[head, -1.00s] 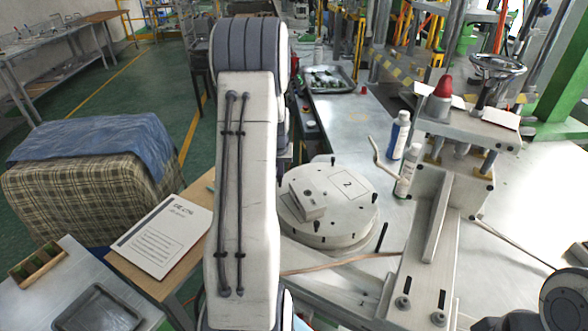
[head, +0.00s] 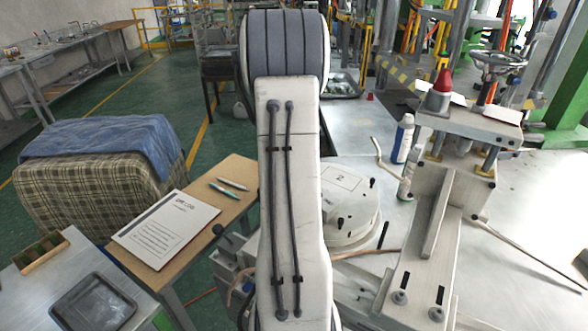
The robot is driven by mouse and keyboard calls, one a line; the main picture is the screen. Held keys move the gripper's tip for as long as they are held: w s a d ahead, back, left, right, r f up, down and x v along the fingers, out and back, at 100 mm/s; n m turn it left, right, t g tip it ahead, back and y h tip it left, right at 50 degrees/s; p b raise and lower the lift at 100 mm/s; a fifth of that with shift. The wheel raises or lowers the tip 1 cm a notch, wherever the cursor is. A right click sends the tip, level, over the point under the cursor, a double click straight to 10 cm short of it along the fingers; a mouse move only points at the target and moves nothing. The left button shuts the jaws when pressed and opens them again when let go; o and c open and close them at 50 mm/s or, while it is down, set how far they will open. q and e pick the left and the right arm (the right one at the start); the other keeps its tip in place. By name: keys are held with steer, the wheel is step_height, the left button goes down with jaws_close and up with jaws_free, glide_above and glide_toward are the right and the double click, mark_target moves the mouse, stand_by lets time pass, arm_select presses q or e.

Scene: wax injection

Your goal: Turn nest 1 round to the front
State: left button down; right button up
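A round pale turntable (head: 362,208) stands on the bench in the middle of the head view. A plate marked 2 (head: 341,179) lies on its top, towards the back. My large white arm link (head: 293,190) stands upright in front of the turntable and hides its left part. No mark for nest 1 shows; that nest may be behind the arm. I cannot make out either gripper's fingers in the view.
The press frame (head: 425,240) with a red-capped part (head: 441,90) stands right of the turntable. A side table with a printed sheet (head: 166,228) and pens is at left. Bare bench (head: 530,200) lies at far right.

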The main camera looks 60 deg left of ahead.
arm_select(q)
steer(key=shift+s+d, duration=0.2)
steer(key=shift+d, duration=0.1)
arm_select(e)
steer(key=shift+d+f, duration=0.1)
steer(key=shift+f, duration=0.1)
stand_by(0.4)
arm_select(q)
steer(key=a+p, duration=0.1)
steer(key=a, duration=0.3)
steer(key=w+b+v, duration=0.1)
steer(key=v, duration=0.9)
steer(key=shift+d, duration=0.15)
arm_select(e)
steer(key=shift+w+a+f, duration=0.15)
steer(key=shift+a, duration=0.35)
